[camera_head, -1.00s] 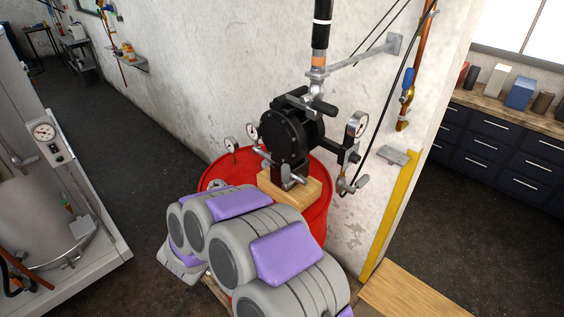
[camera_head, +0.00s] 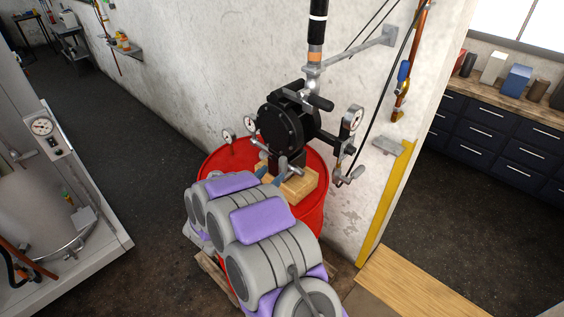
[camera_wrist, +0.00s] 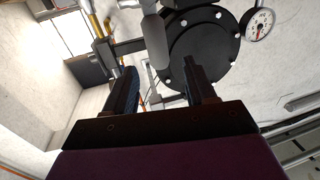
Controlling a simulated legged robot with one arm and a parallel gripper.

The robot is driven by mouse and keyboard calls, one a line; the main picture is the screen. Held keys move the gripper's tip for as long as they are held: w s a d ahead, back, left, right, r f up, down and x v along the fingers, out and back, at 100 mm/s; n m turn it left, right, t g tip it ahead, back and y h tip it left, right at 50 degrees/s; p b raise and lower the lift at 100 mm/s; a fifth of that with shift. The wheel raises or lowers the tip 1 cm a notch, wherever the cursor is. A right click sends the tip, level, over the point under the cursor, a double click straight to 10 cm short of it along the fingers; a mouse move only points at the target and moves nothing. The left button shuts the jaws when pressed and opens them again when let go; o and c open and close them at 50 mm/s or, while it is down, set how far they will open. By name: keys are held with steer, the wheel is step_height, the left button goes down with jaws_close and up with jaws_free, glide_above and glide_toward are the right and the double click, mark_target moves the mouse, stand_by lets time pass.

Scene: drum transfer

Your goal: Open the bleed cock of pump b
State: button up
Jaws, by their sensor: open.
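A black pump (camera_head: 282,125) with a round bolted face stands on a wooden block (camera_head: 298,187) over a red drum (camera_head: 312,212). It also shows in the wrist view (camera_wrist: 207,50). A grey lever (camera_head: 320,102) sits at its upper right, and another small grey handle (camera_head: 350,176) at its lower right. I cannot tell which is the bleed cock; no pump label is readable. My gripper (camera_wrist: 163,90) is open, its two dark fingers pointing up at the pump's underside, with a thin grey rod visible between them. In the head view my arm largely hides it.
A white wall (camera_head: 225,75) is close behind the drum. A tank unit (camera_head: 45,190) stands at left; drawers (camera_head: 500,140) are at right. The floor between tank and drum is clear.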

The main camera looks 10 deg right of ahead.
mark_target(280, 166)
steer(key=x, duration=0.7)
steer(key=shift+w+d+p, duration=0.2)
steer(key=shift+p, duration=0.2)
jaws_close()
